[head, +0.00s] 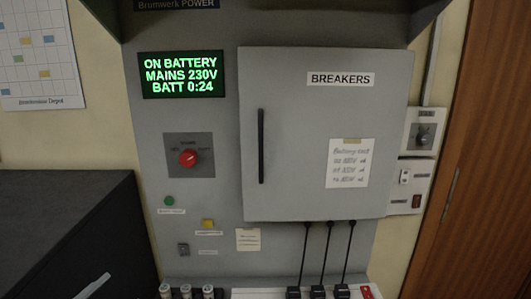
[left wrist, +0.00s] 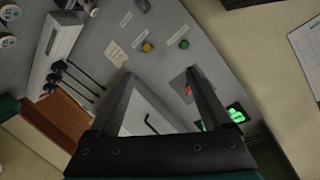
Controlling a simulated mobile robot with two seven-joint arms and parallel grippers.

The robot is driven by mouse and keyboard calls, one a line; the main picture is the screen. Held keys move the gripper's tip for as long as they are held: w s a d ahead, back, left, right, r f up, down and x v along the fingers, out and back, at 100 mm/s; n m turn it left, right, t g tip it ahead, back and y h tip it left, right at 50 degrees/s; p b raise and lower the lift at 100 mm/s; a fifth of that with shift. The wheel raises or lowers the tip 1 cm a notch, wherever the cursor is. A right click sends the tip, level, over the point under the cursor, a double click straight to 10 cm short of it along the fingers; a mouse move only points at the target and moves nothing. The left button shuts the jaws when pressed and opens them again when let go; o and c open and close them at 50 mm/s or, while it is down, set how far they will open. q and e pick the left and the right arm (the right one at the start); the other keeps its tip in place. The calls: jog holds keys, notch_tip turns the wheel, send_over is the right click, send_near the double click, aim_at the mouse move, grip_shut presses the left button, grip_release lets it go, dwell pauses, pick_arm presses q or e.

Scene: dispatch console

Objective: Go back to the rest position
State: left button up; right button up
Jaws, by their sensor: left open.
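My left gripper (left wrist: 159,74) shows in the left wrist view with its two dark fingers apart and nothing between them. The grey power panel (head: 220,120) lies beyond the fingers, and the breaker door (left wrist: 150,108) shows between them. Neither gripper shows in the head view. My right gripper is in neither view.
The breaker door (head: 290,130) is shut in the head view. A green display (head: 181,75) reads ON BATTERY, MAINS 230V, BATT 0:24. A red rotary knob (head: 187,158) sits below it. A dark cabinet (head: 70,225) stands at left; a wooden door (head: 490,150) at right.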

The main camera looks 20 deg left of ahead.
pick_arm(q)
jog(key=s+d+f+n+g, duration=0.3)
jog(key=d+f+g, duration=0.3)
jog(key=d+f, duration=0.4)
jog(key=s+d+f+g+h, duration=0.1)
jog(key=s+d+f+g, duration=0.1)
jog(key=s+d+g, duration=0.3)
jog(key=s+d+f+g+h, duration=0.1)
jog(key=s+d+f+h, duration=0.15)
jog(key=d, duration=0.35)
notch_tip(320, 180, down, 32)
jog(key=s+g+b, duration=0.1)
jog(key=s+b, duration=0.1)
jog(key=b, duration=0.8)
jog(key=s+a+f+b, duration=0.1)
jog(key=s+f+b, duration=0.3)
jog(key=s+f, duration=0.4)
jog(key=s+a+f+g+y+b, duration=0.1)
jog(key=s+f+b, duration=0.3)
jog(key=f, duration=1.1)
jog(key=s, duration=0.3)
jog(key=shift+s+a+g+b, duration=0.2)
jog(key=shift+s+g+b, duration=0.1)
jog(key=shift+s+b, duration=0.05)
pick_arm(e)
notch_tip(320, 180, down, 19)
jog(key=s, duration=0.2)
